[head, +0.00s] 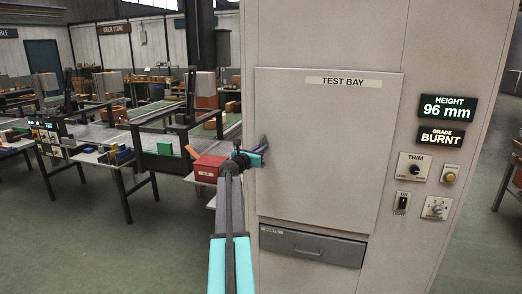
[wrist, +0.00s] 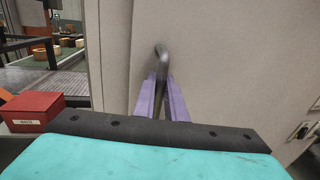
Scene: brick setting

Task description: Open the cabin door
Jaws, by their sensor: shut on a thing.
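The cabin door (head: 325,150) is a pale beige panel marked "TEST BAY" on the front of a tall cabinet (head: 375,40). It looks flush with the cabinet, and I see no clear gap at its edges. In the wrist view, a dark metal handle (wrist: 162,54) stands out from the door's pale face (wrist: 215,65). My gripper (head: 262,148) is at the door's left side. In the wrist view, its purple fingers (wrist: 163,92) are shut on the handle.
A grey drawer (head: 312,248) sits below the door. Displays (head: 447,107), a trim knob (head: 414,168) and a switch (head: 402,199) are to its right. A red box (head: 208,168) is left of my gripper. Benches stand farther left; the floor (head: 90,250) in front is clear.

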